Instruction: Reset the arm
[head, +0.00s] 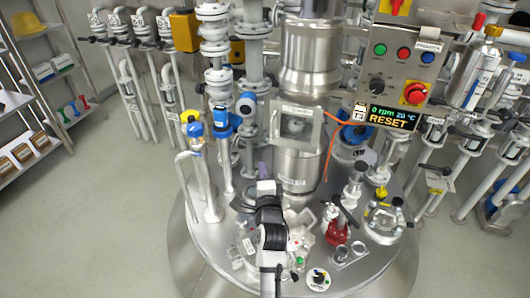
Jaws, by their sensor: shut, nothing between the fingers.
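My arm reaches up from the bottom of the head view over the round steel reactor lid. The fingertips are small and hard to make out. My arm hides part of the lid behind it.
The lid (350,275) is crowded with a red-based valve (338,230), a sight glass (383,220) and pipes with blue fittings (222,122). A control panel (408,65) hangs at upper right above a RESET display (388,117). Floor (90,220) at left is clear.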

